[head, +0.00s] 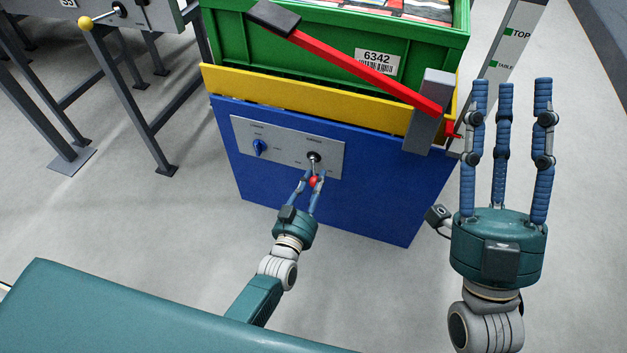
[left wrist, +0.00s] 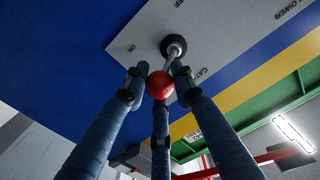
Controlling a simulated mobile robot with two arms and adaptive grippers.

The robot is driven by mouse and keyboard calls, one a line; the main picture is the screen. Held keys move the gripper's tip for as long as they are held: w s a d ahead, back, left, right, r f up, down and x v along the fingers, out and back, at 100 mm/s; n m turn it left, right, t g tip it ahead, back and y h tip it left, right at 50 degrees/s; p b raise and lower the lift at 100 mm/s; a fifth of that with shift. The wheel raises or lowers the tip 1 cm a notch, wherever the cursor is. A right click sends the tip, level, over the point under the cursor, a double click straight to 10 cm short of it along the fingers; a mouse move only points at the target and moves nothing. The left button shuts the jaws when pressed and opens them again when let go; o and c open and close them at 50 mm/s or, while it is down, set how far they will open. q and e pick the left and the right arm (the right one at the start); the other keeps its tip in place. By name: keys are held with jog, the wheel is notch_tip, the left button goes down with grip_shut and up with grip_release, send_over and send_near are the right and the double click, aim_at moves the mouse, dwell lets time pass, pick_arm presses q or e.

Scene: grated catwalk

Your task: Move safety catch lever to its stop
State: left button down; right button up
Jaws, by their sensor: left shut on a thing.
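The safety catch lever is a short metal shaft with a red ball knob (head: 314,181), set in a black round base on the grey panel (head: 240,128) of the blue front. In the left wrist view the red knob (left wrist: 160,86) sits among my finger ends, with the shaft (left wrist: 174,52) rising to its base. My left gripper (head: 313,178) is shut on the knob. In the head view the lever points down from its base. My right gripper (head: 507,85) is open and empty, fingers pointing up, right of the blue front.
A blue rotary knob (head: 259,147) is left on the same panel. Above are a yellow band (head: 300,95) and a green crate (head: 290,50) labelled 6342. A long red handle bar (head: 350,65) crosses in front of the crate. A grey frame (head: 100,70) stands left. Floor is clear between.

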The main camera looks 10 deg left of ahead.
pick_arm(q)
jog(key=shift+w+d+r, duration=0.15)
jog(key=shift+d+r, duration=0.1)
jog(key=shift+d, duration=0.15)
jog(key=c, duration=1.6)
grip_release()
jog(key=shift+o, duration=0.8)
jog(key=shift+f, duration=0.1)
jog(key=shift+a, duration=0.1)
jog(key=shift+s+f, duration=0.1)
jog(key=shift+s, duration=0.25)
jog(key=s, duration=1.1)
jog(key=shift+s+a, duration=0.15)
jog(key=shift+a, duration=0.3)
